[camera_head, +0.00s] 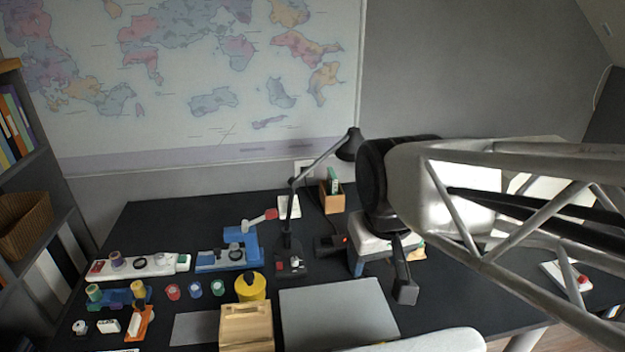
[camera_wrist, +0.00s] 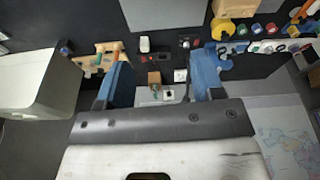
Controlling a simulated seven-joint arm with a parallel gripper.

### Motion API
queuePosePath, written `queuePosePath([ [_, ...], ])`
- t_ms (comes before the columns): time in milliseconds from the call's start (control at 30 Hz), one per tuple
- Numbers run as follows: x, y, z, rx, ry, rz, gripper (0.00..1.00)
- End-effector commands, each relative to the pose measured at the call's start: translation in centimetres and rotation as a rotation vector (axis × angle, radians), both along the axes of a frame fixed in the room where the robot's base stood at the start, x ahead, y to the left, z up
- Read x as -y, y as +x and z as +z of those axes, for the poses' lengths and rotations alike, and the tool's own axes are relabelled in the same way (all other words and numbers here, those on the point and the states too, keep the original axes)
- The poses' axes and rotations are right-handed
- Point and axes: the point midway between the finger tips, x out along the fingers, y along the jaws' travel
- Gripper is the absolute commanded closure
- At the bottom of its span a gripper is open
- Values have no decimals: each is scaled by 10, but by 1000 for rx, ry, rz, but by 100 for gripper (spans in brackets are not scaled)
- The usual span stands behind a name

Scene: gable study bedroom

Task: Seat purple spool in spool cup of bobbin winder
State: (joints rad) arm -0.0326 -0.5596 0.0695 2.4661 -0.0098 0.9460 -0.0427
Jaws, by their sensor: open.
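A small purple-topped spool (camera_head: 116,258) stands on a long white base (camera_head: 160,266) at the back left of the desk, beside a grey round part. A blue device (camera_head: 243,243) with an arm, a red knob and a dark round ring stands to its right. It looks like the bobbin winder, but I cannot tell for sure, nor whether the ring is its spool cup. My gripper (camera_head: 377,266) hangs above the desk's right half, well to the right of both. In the wrist view my gripper (camera_wrist: 165,62) has its two blue fingers wide apart, with nothing between them.
Several small spools (camera_head: 195,289), a yellow container (camera_head: 252,288) and a wooden box (camera_head: 246,328) stand front left. A black lamp (camera_head: 287,240) rises between the blue device and my gripper. A grey mat (camera_head: 338,315) lies clear at the front middle.

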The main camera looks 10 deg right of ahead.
Motion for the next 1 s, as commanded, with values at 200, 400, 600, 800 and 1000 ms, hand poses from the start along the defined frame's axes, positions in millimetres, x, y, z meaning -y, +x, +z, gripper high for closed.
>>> queuePosePath([
  [200, 11, -32, -14, 12, 10, -79, 39],
  [400, 14, -41, -18, 13, 13, -100, 39],
  [600, 14, -41, -18, 13, 13, -100, 39],
  [800, 14, -40, -18, 13, 13, -100, 39],
  [1000, 14, -40, -18, 13, 13, -99, 39],
])
